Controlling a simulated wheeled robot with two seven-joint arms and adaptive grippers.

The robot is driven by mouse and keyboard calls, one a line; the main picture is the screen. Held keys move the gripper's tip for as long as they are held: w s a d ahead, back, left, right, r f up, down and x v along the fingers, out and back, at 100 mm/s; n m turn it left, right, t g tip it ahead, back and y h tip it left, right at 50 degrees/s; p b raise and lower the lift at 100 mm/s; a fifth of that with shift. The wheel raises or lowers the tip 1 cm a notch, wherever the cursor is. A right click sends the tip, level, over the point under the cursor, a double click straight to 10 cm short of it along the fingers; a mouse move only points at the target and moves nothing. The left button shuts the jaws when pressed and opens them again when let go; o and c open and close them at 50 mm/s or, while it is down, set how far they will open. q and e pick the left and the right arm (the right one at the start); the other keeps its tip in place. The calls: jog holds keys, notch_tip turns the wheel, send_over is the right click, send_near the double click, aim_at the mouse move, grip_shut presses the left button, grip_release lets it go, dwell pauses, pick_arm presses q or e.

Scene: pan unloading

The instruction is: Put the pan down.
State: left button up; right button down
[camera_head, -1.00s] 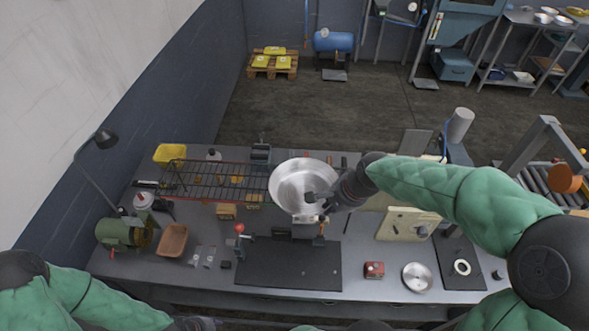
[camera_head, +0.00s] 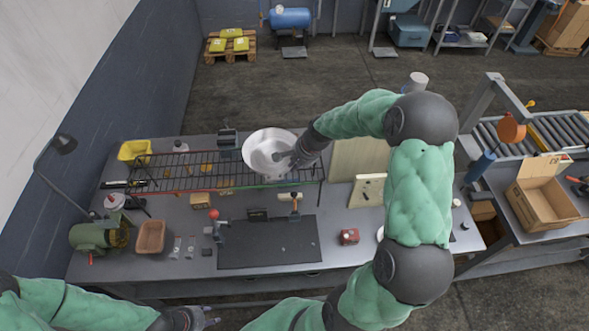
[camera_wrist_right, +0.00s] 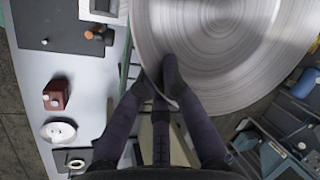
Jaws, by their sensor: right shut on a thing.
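The round silver pan (camera_head: 262,143) is over the far right part of the black wire rack (camera_head: 190,172) on the bench. I cannot tell whether it touches the rack. My right gripper (camera_head: 284,158) is shut on the pan's near right rim. In the right wrist view, the fingers of the right gripper (camera_wrist_right: 168,88) pinch the rim of the pan (camera_wrist_right: 215,65), which fills the upper right. My left gripper (camera_head: 208,320) is low at the bottom edge, away from the pan, and its opening is too small to judge.
A black mat (camera_head: 268,243), a red-knobbed tool (camera_head: 213,216) and a brown tray (camera_head: 150,238) are on the bench in front of the rack. A beige panel (camera_head: 366,191) stands right of the rack. A cardboard box (camera_head: 545,200) is at far right.

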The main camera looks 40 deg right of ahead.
aim_at(291, 175)
jog(key=shift+w+d+f, duration=0.25)
jog(key=shift+w+f, duration=0.05)
jog(key=shift+f, duration=0.2)
jog(key=shift+w+f+p, duration=0.1)
jog(key=shift+f+p, duration=0.25)
jog(key=shift+f, duration=1.1)
jog(key=shift+f, duration=0.1)
jog(key=c, duration=1.4)
grip_release()
